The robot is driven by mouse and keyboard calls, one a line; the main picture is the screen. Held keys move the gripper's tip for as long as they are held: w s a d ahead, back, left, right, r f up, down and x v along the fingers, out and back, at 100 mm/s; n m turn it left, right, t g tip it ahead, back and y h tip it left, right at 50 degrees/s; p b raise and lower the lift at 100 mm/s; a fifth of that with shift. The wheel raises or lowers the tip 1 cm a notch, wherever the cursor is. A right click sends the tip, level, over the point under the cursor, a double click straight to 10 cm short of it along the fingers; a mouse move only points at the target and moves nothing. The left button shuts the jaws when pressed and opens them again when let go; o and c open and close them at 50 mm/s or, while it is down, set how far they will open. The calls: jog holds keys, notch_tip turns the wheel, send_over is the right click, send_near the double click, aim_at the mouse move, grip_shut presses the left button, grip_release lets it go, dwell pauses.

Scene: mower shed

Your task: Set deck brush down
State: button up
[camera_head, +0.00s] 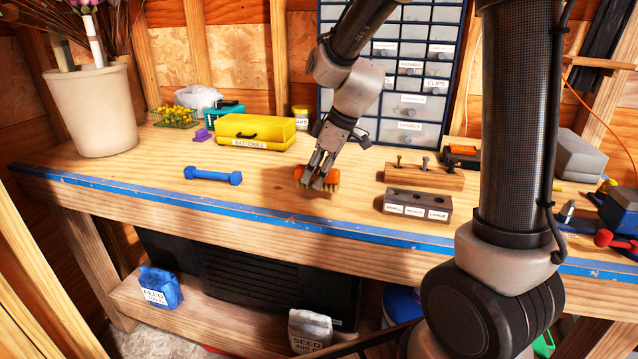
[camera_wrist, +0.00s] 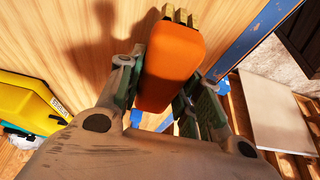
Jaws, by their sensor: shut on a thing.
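The deck brush (camera_head: 332,182) has an orange body and pale tan bristles. My gripper (camera_head: 319,178) is shut on it, over the wooden workbench (camera_head: 270,203). In the wrist view the brush's orange body (camera_wrist: 172,65) lies between the fingers (camera_wrist: 160,100), with bristle tufts at its far end. The bristles are at or just above the bench top; I cannot tell whether they touch. The fingers hide part of the brush in the head view.
A blue dumbbell-shaped tool (camera_head: 213,175) lies left of the brush. A yellow batteries case (camera_head: 255,132) stands behind. A labelled hole block (camera_head: 418,205) and a bolt rack (camera_head: 424,174) stand right. Blue tape (camera_head: 250,229) marks the front edge. Bench around the brush is clear.

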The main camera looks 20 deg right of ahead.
jog(key=shift+f, duration=1.4)
jog(key=shift+f, duration=0.1)
jog(key=o, duration=1.1)
jog(key=v, duration=1.2)
jog(key=s+d+r+m+h, duration=0.1)
jog(key=s+d+m, duration=0.4)
jog(key=s, duration=0.5)
jog(key=s+d+r+m+t+h, duration=0.1)
jog(key=s+d+m+h, duration=0.1)
jog(key=s+d+m, duration=0.4)
jog(key=s, duration=0.5)
jog(key=shift+s+t+h, duration=0.3)
jog(key=shift+h, duration=0.1)
